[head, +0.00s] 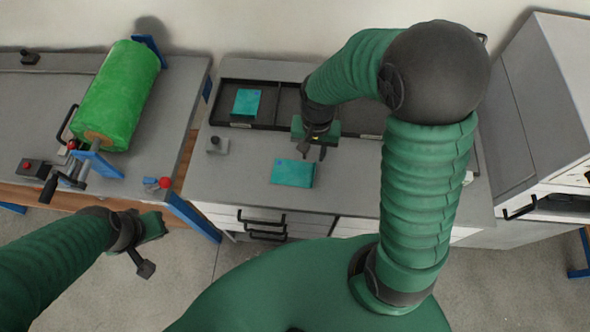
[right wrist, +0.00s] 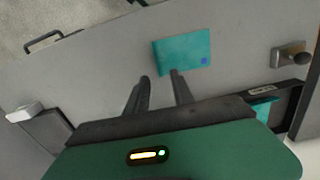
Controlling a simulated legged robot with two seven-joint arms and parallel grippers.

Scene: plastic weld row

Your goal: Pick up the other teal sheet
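One teal sheet (head: 293,173) lies flat on the grey worktop near its front edge. In the right wrist view this sheet (right wrist: 195,47) shows a small blue spot at one corner. Another teal sheet (head: 246,102) lies in the left compartment of the black tray (head: 282,128). Only a sliver of that sheet (right wrist: 265,108) shows in the right wrist view, beside my gripper body. My right gripper (head: 313,154) is open and empty above the worktop, just behind the front sheet. My left gripper (head: 143,262) hangs over the floor at lower left; its finger opening is unclear.
A small grey block with a dark knob (head: 215,145) stands left of the front sheet. A grey cabinet (head: 545,95) stands at right. Worktop around the front sheet is clear.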

